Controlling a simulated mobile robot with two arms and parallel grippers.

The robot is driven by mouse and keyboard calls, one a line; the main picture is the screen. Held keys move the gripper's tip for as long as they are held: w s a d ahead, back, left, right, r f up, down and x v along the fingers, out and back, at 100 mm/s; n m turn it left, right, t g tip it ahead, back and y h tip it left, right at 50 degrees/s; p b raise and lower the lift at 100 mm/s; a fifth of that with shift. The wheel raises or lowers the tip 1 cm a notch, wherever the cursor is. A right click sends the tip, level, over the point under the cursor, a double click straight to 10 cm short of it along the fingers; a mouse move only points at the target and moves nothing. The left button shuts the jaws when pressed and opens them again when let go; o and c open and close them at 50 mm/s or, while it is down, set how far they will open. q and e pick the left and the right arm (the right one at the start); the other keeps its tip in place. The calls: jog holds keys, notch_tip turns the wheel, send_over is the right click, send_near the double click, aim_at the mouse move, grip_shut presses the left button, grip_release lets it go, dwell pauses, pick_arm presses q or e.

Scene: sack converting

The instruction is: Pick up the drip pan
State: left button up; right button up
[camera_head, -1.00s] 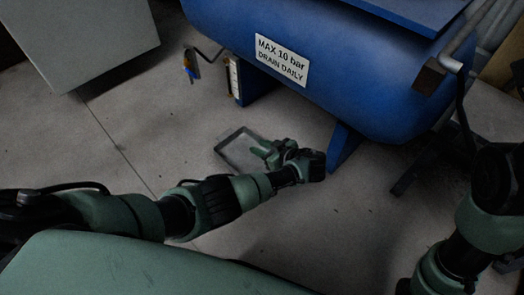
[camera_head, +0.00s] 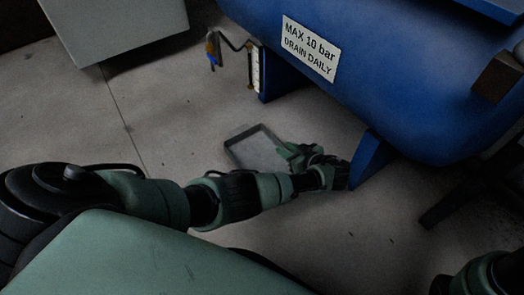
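The drip pan (camera_head: 252,145) is a shallow grey rectangular tray on the concrete floor, in front of the blue tank. My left gripper (camera_head: 290,157) reaches in from the left and is at the pan's right end, overlapping it in the picture. The pan's right end is hidden behind the gripper. Of my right arm only a link shows in the bottom right corner; its gripper is out of view.
The blue tank (camera_head: 400,85) with a white label (camera_head: 310,48) stands on blue legs (camera_head: 372,158) close to my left gripper. A drain valve (camera_head: 212,48) hangs at its left end. A grey cabinet (camera_head: 115,25) stands at the upper left. The floor left of the pan is clear.

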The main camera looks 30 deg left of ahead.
aim_at(281, 145)
pick_arm(q)
jog(key=b+x, duration=0.4)
jog(key=shift+w+a+f, duration=0.1)
jog(key=shift+w+f, duration=0.25)
jog(key=shift+w, duration=0.15)
jog(key=shift+r, duration=0.1)
jog(key=shift+c, duration=0.3)
grip_shut()
dwell(0.6)
